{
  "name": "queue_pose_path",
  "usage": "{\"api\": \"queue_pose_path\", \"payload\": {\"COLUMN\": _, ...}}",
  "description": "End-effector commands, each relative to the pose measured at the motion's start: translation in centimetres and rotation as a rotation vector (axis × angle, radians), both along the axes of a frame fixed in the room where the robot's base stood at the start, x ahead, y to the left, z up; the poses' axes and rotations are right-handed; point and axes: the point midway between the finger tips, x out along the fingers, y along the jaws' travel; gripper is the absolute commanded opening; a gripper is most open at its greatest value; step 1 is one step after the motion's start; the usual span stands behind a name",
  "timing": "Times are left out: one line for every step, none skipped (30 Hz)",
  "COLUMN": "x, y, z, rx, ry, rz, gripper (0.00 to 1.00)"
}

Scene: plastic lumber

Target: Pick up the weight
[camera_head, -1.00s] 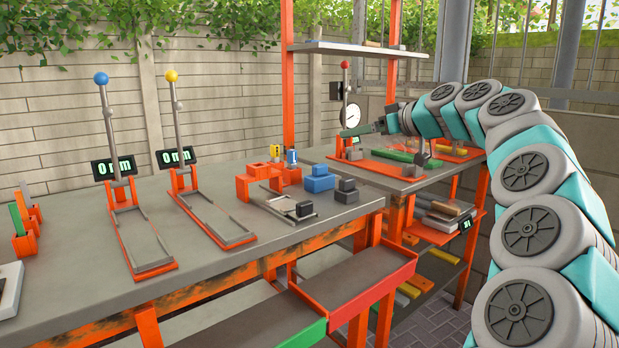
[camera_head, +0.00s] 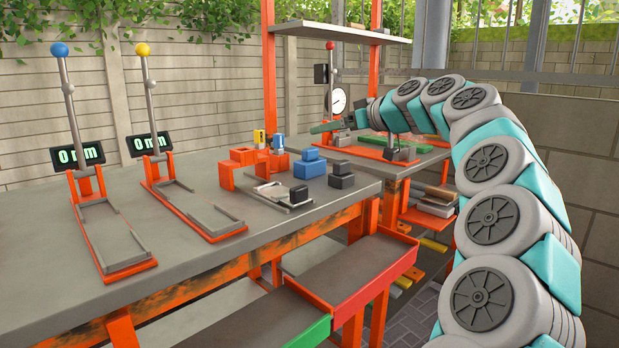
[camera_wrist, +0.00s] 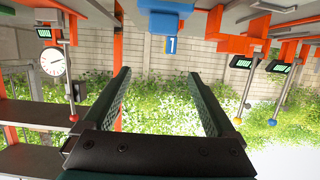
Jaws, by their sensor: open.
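Several block-shaped weights with knobs stand on the grey workbench (camera_head: 110,215). A blue one (camera_head: 313,169) and a dark grey one (camera_head: 342,177) stand near its right end. A small black one (camera_head: 298,195) sits on a flat metal tray. Which one the task means is not clear. In the wrist view, which is upside down, a blue weight (camera_wrist: 165,20) marked "1" shows at the top, beyond the fingertips. My gripper (camera_head: 325,127) reaches left, behind and above the blue weight in the picture. The wrist view shows its two fingers (camera_wrist: 160,78) spread, with nothing between them.
Two levers on orange-framed bases stand at left, with blue (camera_head: 60,49) and yellow (camera_head: 142,49) knobs and displays reading 0 mm. An orange block holder (camera_head: 228,177) stands beside the weights. Behind are a dial gauge (camera_head: 338,101) and shelf (camera_head: 340,33). A red-edged tray (camera_head: 378,280) juts below the bench.

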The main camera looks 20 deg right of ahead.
Motion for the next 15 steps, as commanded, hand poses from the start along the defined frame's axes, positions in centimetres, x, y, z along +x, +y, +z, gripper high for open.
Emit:
{"api": "queue_pose_path", "payload": {"x": 0.0, "y": 0.0, "z": -1.6, "rx": 0.000, "ry": 0.000, "rz": 0.000, "gripper": 0.91}}
{"api": "queue_pose_path", "payload": {"x": 0.0, "y": 0.0, "z": -2.0, "rx": 0.000, "ry": 0.000, "rz": 0.000, "gripper": 0.91}}
{"api": "queue_pose_path", "payload": {"x": 0.0, "y": 0.0, "z": -2.7, "rx": 0.000, "ry": 0.000, "rz": 0.000, "gripper": 0.91}}
{"api": "queue_pose_path", "payload": {"x": 0.0, "y": 0.0, "z": -3.1, "rx": 0.000, "ry": 0.000, "rz": 0.000, "gripper": 0.91}}
{"api": "queue_pose_path", "payload": {"x": 0.0, "y": 0.0, "z": -3.6, "rx": 0.000, "ry": 0.000, "rz": 0.000, "gripper": 0.91}}
{"api": "queue_pose_path", "payload": {"x": 0.0, "y": 0.0, "z": -4.2, "rx": 0.000, "ry": 0.000, "rz": 0.000, "gripper": 0.91}}
{"api": "queue_pose_path", "payload": {"x": 0.0, "y": 0.0, "z": -4.5, "rx": 0.000, "ry": 0.000, "rz": 0.000, "gripper": 0.91}}
{"api": "queue_pose_path", "payload": {"x": 0.0, "y": 0.0, "z": -4.8, "rx": 0.000, "ry": 0.000, "rz": 0.000, "gripper": 0.91}}
{"api": "queue_pose_path", "payload": {"x": 0.0, "y": 0.0, "z": -5.1, "rx": 0.000, "ry": 0.000, "rz": 0.000, "gripper": 0.91}}
{"api": "queue_pose_path", "payload": {"x": 0.0, "y": 0.0, "z": -5.2, "rx": 0.000, "ry": 0.000, "rz": 0.000, "gripper": 0.91}}
{"api": "queue_pose_path", "payload": {"x": 0.1, "y": 0.0, "z": -5.3, "rx": 0.000, "ry": 0.000, "rz": 0.000, "gripper": 0.91}}
{"api": "queue_pose_path", "payload": {"x": 0.2, "y": 0.1, "z": -5.3, "rx": 0.000, "ry": 0.001, "rz": 0.000, "gripper": 0.91}}
{"api": "queue_pose_path", "payload": {"x": 0.4, "y": 0.1, "z": -5.4, "rx": 0.000, "ry": 0.001, "rz": 0.001, "gripper": 0.91}}
{"api": "queue_pose_path", "payload": {"x": 0.6, "y": 0.2, "z": -5.4, "rx": 0.000, "ry": 0.002, "rz": 0.001, "gripper": 0.91}}
{"api": "queue_pose_path", "payload": {"x": 1.0, "y": 0.3, "z": -5.5, "rx": 0.000, "ry": 0.003, "rz": 0.001, "gripper": 0.91}}
